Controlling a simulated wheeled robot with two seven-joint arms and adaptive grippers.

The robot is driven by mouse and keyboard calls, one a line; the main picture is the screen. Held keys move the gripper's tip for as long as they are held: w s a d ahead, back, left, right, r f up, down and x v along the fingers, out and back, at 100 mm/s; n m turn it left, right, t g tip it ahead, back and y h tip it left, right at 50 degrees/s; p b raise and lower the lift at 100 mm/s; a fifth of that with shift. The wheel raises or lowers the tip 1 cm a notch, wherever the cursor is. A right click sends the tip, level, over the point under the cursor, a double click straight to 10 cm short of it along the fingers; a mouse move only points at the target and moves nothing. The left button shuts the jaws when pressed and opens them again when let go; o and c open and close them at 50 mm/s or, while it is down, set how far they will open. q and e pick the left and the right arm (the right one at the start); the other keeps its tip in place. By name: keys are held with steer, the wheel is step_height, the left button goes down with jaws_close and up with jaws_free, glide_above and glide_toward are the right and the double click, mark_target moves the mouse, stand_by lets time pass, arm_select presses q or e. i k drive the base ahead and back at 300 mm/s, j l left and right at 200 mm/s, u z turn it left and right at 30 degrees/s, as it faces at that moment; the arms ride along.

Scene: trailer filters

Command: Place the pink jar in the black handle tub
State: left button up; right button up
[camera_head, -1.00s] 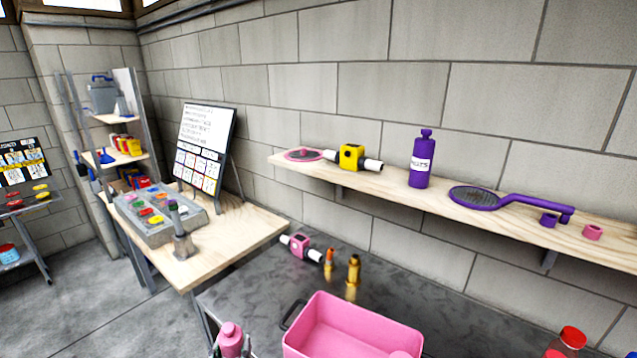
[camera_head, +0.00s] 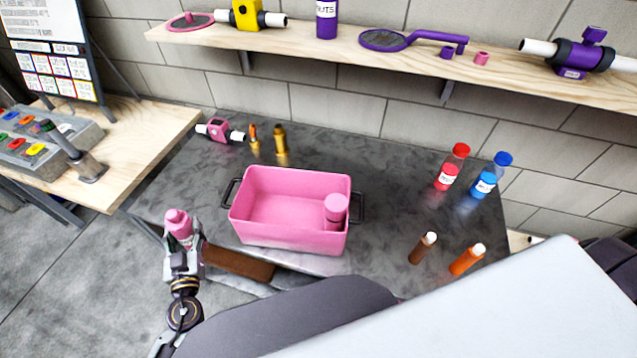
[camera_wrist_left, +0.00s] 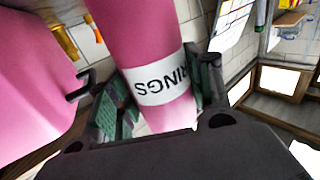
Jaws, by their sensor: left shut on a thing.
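A pink jar (camera_head: 177,224) is held upright in my left gripper (camera_head: 184,246), left of the tub and outside it. In the left wrist view the jar (camera_wrist_left: 140,40) has a white label reading "RINGS" and sits between the green-padded fingers (camera_wrist_left: 155,110) of my left gripper. The black handle tub (camera_head: 290,240) is a pink open box with a black handle at each end, on the dark table. A second pink jar (camera_head: 335,208) stands inside the tub at its right end. The tub's pink wall (camera_wrist_left: 30,85) fills the left of the wrist view. My right gripper is not seen.
Red (camera_head: 452,168) and blue (camera_head: 490,177) bottles stand at the table's right, with brown (camera_head: 422,248) and orange (camera_head: 467,259) ones nearer. A pink device (camera_head: 220,131) and two brass-coloured pieces (camera_head: 280,145) stand behind the tub. A wooden shelf (camera_head: 350,50) runs above.

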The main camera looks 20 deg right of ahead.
mark_target(265, 222)
steer(key=i+j+z, duration=0.2)
steer(key=j+z, duration=0.25)
steer(key=j, duration=0.15)
steer(key=i+j+z, duration=0.1)
steer(key=j+z, duration=0.35)
steer(key=j, duration=0.2)
steer(key=j+z, duration=0.45)
steer(key=j, duration=0.25)
steer(key=k+j+z, duration=0.15)
steer(key=j+z, duration=0.3)
steer(key=j, duration=0.2)
